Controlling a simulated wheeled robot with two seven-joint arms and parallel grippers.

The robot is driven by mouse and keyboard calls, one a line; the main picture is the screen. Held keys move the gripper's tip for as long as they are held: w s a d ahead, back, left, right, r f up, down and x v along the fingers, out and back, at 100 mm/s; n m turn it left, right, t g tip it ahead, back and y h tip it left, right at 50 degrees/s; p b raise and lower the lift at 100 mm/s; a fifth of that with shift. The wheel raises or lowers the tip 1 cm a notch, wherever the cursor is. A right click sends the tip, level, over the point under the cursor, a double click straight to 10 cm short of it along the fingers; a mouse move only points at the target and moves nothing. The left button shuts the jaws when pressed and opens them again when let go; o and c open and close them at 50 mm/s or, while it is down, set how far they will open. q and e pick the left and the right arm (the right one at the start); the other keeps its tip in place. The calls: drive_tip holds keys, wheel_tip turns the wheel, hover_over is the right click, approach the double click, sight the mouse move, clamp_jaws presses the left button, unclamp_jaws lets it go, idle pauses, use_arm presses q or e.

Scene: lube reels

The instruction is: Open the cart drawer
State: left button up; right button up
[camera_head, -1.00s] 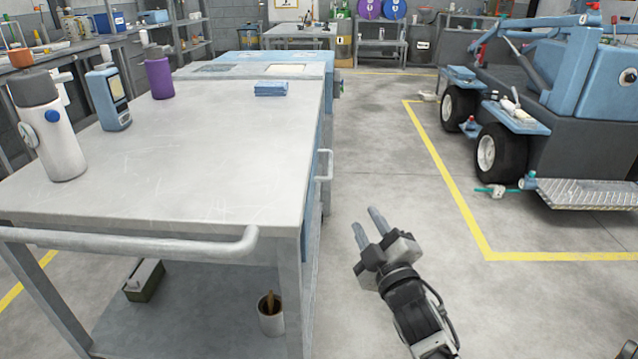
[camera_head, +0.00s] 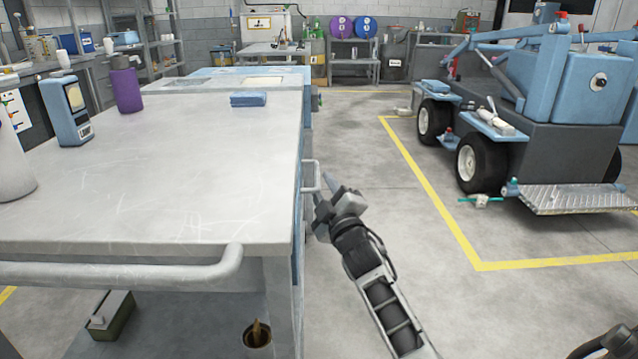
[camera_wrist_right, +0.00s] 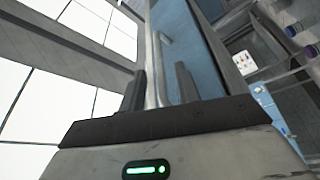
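The grey-topped cart (camera_head: 190,200) fills the left of the head view. Its blue drawer side (camera_head: 298,215) is seen nearly edge-on, and the drawer looks closed. A pale bar handle (camera_head: 317,175) sticks out from this side. My right gripper (camera_head: 322,188) is at the handle, with its fingers pointing toward it. In the right wrist view the two dark fingers (camera_wrist_right: 160,90) stand apart, and the handle bar (camera_wrist_right: 154,65) runs between them in front of the blue panel (camera_wrist_right: 202,50). I cannot tell whether either finger touches the bar. My left gripper is not in view.
Open floor (camera_head: 365,150) lies right of the cart, up to a blue vehicle (camera_head: 520,120).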

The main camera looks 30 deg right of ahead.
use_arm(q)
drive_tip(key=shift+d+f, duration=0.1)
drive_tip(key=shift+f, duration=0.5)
use_arm(e)
drive_tip(key=x, duration=0.3)
drive_tip(key=shift+w, duration=0.1)
clamp_jaws()
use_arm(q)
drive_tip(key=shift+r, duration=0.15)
use_arm(e)
drive_tip(key=shift+d, duration=0.1)
